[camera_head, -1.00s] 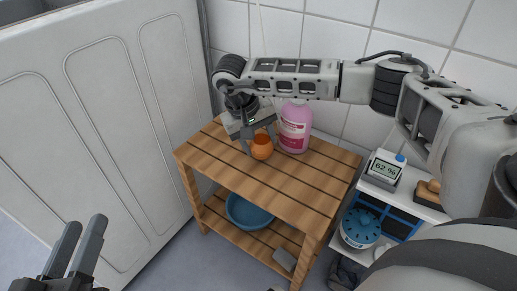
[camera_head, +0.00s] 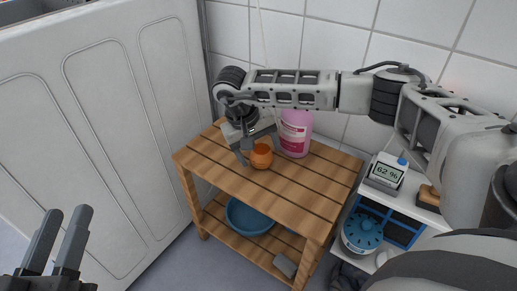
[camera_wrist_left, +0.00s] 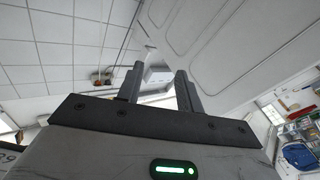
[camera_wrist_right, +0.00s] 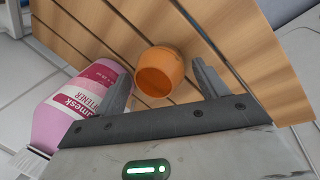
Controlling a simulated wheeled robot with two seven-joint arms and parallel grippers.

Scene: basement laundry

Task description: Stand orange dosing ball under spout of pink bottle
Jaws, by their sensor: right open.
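The orange dosing ball (camera_head: 261,156) is on the slatted wooden table, in front and to the left of the pink bottle (camera_head: 295,133). Its round opening shows in the right wrist view (camera_wrist_right: 160,72). My right gripper (camera_head: 260,146) is open, with one finger on either side of the ball; I cannot tell whether either touches it. My left gripper (camera_head: 58,240) is open and empty, away from the table.
The wooden table (camera_head: 310,190) has clear slats at its front and right. A blue basin (camera_head: 250,217) sits on its lower shelf. A white appliance (camera_head: 100,130) stands at the left and a tiled wall behind. A small shelf with a display (camera_head: 386,170) is at the right.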

